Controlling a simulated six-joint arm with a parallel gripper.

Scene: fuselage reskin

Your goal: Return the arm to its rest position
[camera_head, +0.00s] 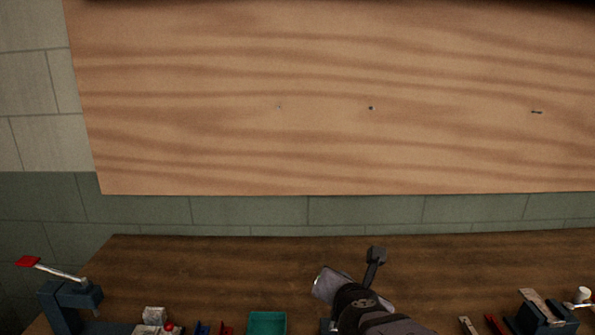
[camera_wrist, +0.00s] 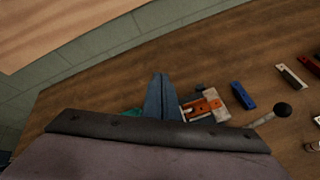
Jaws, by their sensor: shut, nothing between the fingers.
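My gripper (camera_wrist: 161,82) shows in the wrist view with its two grey-blue fingers together and nothing between them. It is over the brown wooden workbench (camera_wrist: 240,50), with small items beyond and beside the fingers. In the head view my arm comes in from the bottom edge, right of the middle, and its upper end is over the bench (camera_head: 200,265). The fingers cannot be made out clearly there. No mark of a rest position shows.
A large wooden panel (camera_head: 250,150) hangs on the tiled wall behind the bench. A teal tray (camera_head: 282,322) stands left of my arm. A clamp with a red handle (camera_head: 65,290) is at far left. A grey block-like fixture (camera_head: 535,312) is at right. The bench's back strip is clear.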

